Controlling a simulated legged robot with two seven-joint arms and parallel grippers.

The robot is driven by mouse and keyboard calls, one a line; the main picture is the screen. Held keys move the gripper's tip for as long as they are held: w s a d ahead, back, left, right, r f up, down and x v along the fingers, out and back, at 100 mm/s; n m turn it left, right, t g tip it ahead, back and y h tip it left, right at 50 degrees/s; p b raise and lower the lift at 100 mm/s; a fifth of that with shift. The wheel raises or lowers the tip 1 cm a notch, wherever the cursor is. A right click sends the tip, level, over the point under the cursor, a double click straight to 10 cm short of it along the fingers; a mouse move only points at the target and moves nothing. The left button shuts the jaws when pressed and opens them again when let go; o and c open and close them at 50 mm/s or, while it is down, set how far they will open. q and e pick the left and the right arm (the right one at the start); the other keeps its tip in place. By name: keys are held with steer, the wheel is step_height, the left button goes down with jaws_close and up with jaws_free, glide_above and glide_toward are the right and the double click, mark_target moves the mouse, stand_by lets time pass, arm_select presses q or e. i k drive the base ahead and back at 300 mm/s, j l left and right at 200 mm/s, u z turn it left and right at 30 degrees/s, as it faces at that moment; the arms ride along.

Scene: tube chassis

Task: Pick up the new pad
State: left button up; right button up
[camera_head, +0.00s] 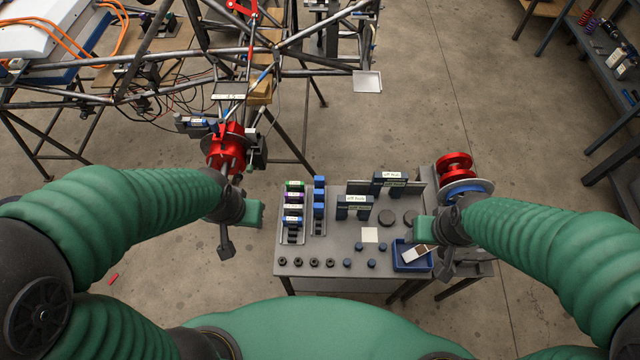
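The grey workbench (335,262) stands in front of me. On it are dark labelled blocks, a lower pair (355,207) and a raised pair (389,183); their lettering is too small to read surely. A small rack (293,211) of colored pieces and a blue-topped row (319,206) stand at its left. I cannot tell which piece is the new pad. My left gripper (238,228) hangs left of the bench, below a red hub. My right gripper (436,246) is over the bench's right edge, beside a blue tray (411,262). Finger openings are unclear, and I see nothing clearly held.
The tray holds a white and brown piece (419,253). Several small dark round parts line the bench front. A tube chassis (190,58) with a red hub (227,147) stands behind on the left. A red spool-like part (454,166) is at right. Open floor lies behind the bench.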

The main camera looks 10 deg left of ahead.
mark_target(319, 180)
steer(key=j+z, duration=0.3)
steer(key=k+j+z, duration=0.15)
steer(key=j+z, duration=0.15)
steer(key=k+j+z, duration=0.15)
steer(key=j+z, duration=0.15)
steer(key=k+j+z, duration=0.15)
steer(key=j+z, duration=0.15)
steer(key=i+j+z, duration=0.15)
steer(key=j+z, duration=0.15)
steer(key=i+j+z, duration=0.1)
steer(key=j+z, duration=0.2)
steer(key=j, duration=0.15)
steer(key=i+j+z, duration=0.1)
steer(key=j+z, duration=0.2)
steer(key=j, duration=0.1)
